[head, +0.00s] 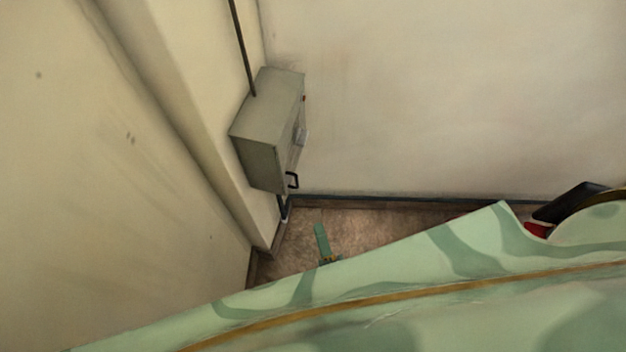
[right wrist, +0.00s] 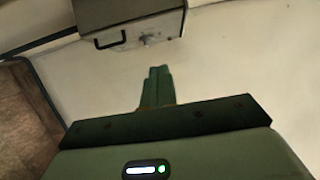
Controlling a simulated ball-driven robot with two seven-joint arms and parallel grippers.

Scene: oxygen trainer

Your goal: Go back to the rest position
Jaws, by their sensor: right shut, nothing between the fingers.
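My right gripper (head: 321,240) shows as a narrow green shape over the brown floor, below the grey wall box and partly hidden by a large green patterned surface in front. In the right wrist view my right gripper (right wrist: 158,84) has its green fingers together, with nothing between them. Its fingertips point toward the pale wall, below the wall box in that picture. My left gripper is not in view.
A grey wall box (head: 268,140) with a black handle hangs in the corner; it also shows in the right wrist view (right wrist: 125,18). A dark pipe (head: 242,45) runs up from it. Pale walls (head: 440,100) meet the brown floor (head: 385,225).

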